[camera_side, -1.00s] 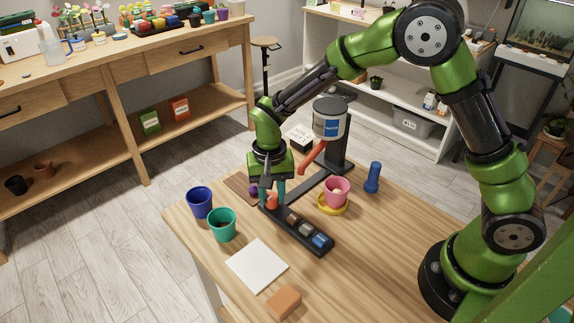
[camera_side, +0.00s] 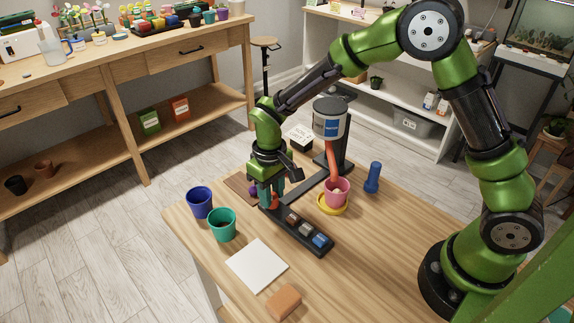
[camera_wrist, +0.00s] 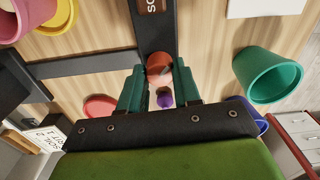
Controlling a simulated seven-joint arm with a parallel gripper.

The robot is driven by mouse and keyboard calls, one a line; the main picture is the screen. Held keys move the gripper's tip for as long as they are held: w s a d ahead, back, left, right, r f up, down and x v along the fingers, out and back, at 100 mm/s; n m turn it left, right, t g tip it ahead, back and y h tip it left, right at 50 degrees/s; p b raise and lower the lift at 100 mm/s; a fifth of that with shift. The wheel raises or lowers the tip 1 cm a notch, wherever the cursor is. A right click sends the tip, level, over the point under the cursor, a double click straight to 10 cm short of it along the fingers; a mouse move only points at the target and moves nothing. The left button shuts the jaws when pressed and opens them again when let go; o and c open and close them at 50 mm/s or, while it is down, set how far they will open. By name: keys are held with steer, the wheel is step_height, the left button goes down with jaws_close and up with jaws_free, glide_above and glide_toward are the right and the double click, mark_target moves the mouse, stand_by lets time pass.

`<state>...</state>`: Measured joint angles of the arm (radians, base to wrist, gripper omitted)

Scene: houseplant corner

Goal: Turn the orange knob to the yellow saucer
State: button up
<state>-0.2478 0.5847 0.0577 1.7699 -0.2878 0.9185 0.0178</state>
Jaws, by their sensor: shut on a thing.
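The orange knob (camera_side: 273,203) sits at the far left end of a black control strip (camera_side: 322,248). My gripper (camera_side: 271,195) is shut on it from above; in the wrist view the knob (camera_wrist: 158,65) shows between the fingertips. The yellow saucer (camera_side: 332,213) is to the right, with a pink pot (camera_side: 337,192) standing on it. An orange spout (camera_side: 333,158) on the canister (camera_side: 331,122) points down toward this pot, its tip appearing over it. The yellow saucer (camera_wrist: 63,27) also shows at the wrist view's upper left.
A blue pot (camera_side: 199,204) and a teal pot (camera_side: 222,226) stand left of the strip.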

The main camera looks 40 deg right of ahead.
steer(key=shift+r, duration=0.1)
stand_by(0.4)
steer(key=o, duration=1.1)
steer(key=shift+c, duration=0.2)
step_height(320, 180, up, 17)
steer(key=s+d+r+m+t+y, duration=0.1)
steer(key=s+d+r+m+t, duration=0.1)
steer(key=s, duration=0.7)
steer(key=s+d+r+m+t+y, duration=0.1)
steer(key=s+d+r+m+t, duration=0.1)
steer(key=s+d+t, duration=0.3)
steer(key=s+d, duration=0.2)
steer(key=s, duration=0.2)
steer(key=shift+d+r+m, duration=0.15)
steer(key=shift+m, duration=0.25)
